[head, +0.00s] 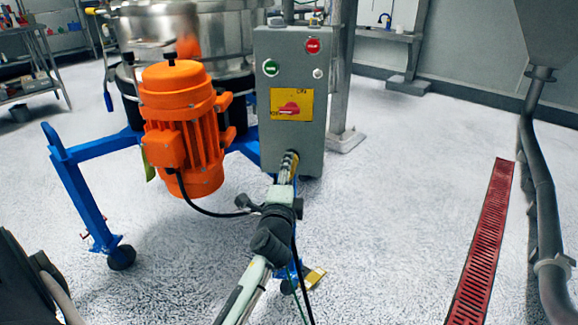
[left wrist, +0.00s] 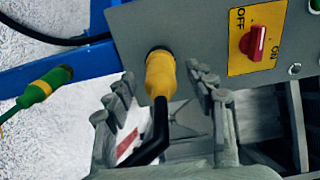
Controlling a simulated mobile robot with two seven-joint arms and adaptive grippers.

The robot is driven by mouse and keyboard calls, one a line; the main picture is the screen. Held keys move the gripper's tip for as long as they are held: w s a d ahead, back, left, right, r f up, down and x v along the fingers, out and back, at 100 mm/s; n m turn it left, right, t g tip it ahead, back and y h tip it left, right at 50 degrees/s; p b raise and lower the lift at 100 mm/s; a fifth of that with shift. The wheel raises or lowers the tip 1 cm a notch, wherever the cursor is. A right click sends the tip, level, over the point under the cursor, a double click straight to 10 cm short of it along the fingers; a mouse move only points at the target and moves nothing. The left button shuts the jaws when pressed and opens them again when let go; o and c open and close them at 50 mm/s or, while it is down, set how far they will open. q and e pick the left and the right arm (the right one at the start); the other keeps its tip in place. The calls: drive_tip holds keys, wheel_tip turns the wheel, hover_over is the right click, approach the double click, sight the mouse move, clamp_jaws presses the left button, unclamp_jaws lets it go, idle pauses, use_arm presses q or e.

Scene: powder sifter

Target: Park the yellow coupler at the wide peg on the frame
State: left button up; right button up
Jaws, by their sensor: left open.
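The yellow coupler (left wrist: 160,76) sits against the face of the grey control box (left wrist: 195,35), with a black cable bending down from it. My left gripper (left wrist: 163,90) is open, with its fingers on either side of the coupler in the left wrist view; I cannot tell whether they touch it. In the head view my left gripper (head: 287,172) is at the lower part of the box (head: 292,120) and largely hides the coupler. The blue frame (head: 85,190) stands on the floor. I cannot make out the wide peg. My right gripper is not in view.
A green coupler with a yellow band (left wrist: 42,88) is beside the blue frame. An orange motor (head: 180,125) stands left of the box. Open floor (head: 410,180) lies to the right, with a red drain grate (head: 485,235).

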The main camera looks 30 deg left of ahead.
use_arm(q)
drive_tip(key=shift+x, duration=1.4)
idle(0.4)
drive_tip(key=shift+r, duration=0.1)
clamp_jaws()
drive_tip(key=shift+v, duration=3)
